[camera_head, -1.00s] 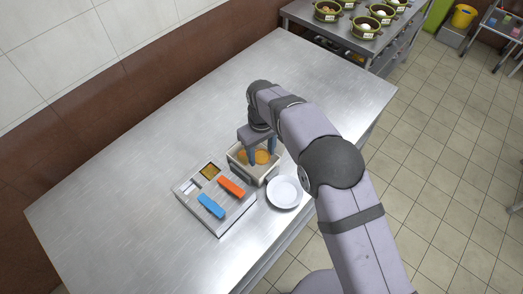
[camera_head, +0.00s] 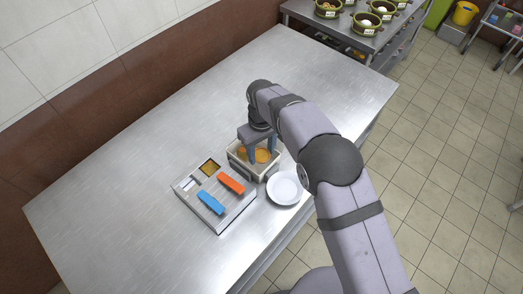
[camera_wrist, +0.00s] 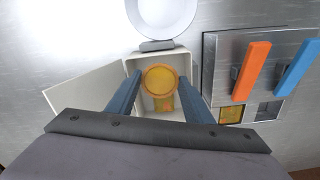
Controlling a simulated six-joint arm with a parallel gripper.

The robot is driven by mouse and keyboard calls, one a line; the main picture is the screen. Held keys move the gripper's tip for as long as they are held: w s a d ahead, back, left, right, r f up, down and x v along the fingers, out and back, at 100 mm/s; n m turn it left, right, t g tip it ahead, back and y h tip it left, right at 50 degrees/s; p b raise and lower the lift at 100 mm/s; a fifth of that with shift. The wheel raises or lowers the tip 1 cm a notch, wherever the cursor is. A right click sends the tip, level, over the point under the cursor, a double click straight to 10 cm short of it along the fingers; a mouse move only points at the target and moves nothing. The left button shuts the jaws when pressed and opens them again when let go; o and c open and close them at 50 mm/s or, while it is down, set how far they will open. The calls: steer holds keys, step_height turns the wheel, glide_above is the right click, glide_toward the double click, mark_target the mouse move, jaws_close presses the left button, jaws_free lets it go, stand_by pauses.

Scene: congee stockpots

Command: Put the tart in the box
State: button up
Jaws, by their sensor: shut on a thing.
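My gripper (camera_wrist: 160,82) is shut on a round golden tart (camera_wrist: 161,80), with one finger on each side of it. The tart is over the inside of the open white box (camera_wrist: 133,64); I cannot tell whether it touches the box floor. In the head view, my gripper (camera_head: 261,156) reaches down into the box (camera_head: 264,176), and orange colour shows beside the fingers. Another yellow-orange item (camera_wrist: 164,104) shows inside the box below the tart, partly hidden. The box lid (camera_wrist: 85,90) is folded open to the left in the wrist view.
A white plate (camera_head: 284,188) stands next to the box, looking empty. A grey tray (camera_head: 238,214) holds an orange bar (camera_head: 231,183) and a blue bar (camera_head: 211,202). The steel table (camera_head: 130,190) is clear to the left. Pots (camera_head: 367,25) stand on a far counter.

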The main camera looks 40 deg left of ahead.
stand_by(0.4)
steer(key=o, duration=1.1)
steer(key=shift+c, duration=0.5)
steer(key=shift+c, duration=0.9)
steer(key=shift+r, duration=0.2)
steer(key=shift+r+p, duration=1.65)
steer(key=shift+r, duration=0.6)
